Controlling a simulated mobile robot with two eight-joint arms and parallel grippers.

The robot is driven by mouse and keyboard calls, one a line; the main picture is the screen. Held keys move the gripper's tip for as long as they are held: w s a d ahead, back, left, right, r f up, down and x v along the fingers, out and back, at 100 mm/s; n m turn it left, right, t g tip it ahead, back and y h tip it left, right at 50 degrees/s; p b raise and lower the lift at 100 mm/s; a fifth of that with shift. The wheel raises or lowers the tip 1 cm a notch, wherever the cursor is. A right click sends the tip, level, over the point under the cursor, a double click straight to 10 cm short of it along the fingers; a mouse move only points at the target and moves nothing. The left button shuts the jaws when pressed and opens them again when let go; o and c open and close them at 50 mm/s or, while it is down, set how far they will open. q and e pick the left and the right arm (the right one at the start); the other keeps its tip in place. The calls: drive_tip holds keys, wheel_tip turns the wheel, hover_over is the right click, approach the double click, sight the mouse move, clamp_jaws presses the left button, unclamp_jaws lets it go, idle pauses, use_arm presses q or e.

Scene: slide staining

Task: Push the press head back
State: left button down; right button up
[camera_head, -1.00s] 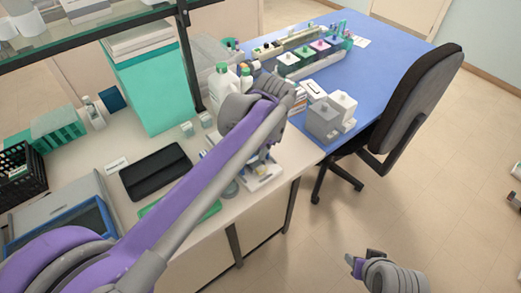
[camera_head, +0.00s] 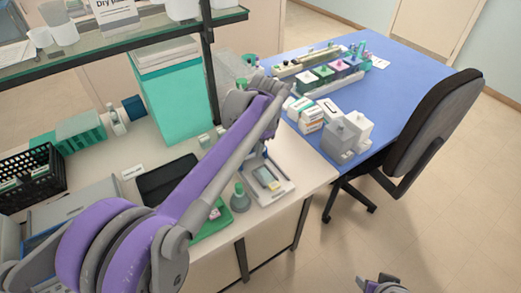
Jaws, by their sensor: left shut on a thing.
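The small press has a pale base (camera_head: 284,190) near the right front edge of the white bench, with a slide-like plate on it. Its upper part, including the press head, is mostly hidden behind my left arm. My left gripper (camera_head: 262,149) is at the back of the press, above the base. It is shut on what appears to be the press head, though the arm covers most of the contact. My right gripper (camera_head: 381,284) is low over the floor at the bottom edge, cut off by the frame, and away from the bench.
A grey-green bottle (camera_head: 240,198) stands left of the press, beside a green tray (camera_head: 212,225). White and grey boxes (camera_head: 345,135) and a staining rack (camera_head: 330,72) are on the blue table. A chair (camera_head: 432,125) stands right. A glass shelf (camera_head: 130,35) overhangs the bench.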

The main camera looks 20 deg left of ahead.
use_arm(q)
drive_tip(key=c, duration=0.9)
unclamp_jaws()
drive_tip(key=shift+w+a, duration=0.2)
drive_tip(key=shift+a, duration=0.05)
drive_tip(key=shift+d, duration=0.1)
drive_tip(key=shift+s+r, duration=0.1)
drive_tip(key=shift+r, duration=0.05)
drive_tip(key=r, duration=0.3)
drive_tip(key=d+r, duration=0.1)
drive_tip(key=r, duration=0.3)
drive_tip(key=s+r, duration=0.1)
drive_tip(key=r, duration=0.2)
drive_tip(key=shift+d+r+p, duration=0.2)
drive_tip(key=shift+d+p, duration=0.05)
drive_tip(key=shift+p, duration=0.1)
drive_tip(key=shift+s, duration=0.15)
drive_tip(key=s+f+n+t, duration=0.1)
drive_tip(key=s+f+n, duration=0.1)
drive_tip(key=s+f, duration=0.4)
drive_tip(key=s+f+n+t+h, duration=0.1)
drive_tip(key=s+f+n, duration=0.2)
drive_tip(key=s, duration=0.7)
drive_tip(key=s+f+n+t, duration=0.2)
drive_tip(key=s+f, duration=0.5)
drive_tip(key=f, duration=0.1)
drive_tip(key=shift+s+d+f+h, duration=0.2)
drive_tip(key=shift+s+f+h, duration=0.1)
drive_tip(key=shift+s+f, duration=0.1)
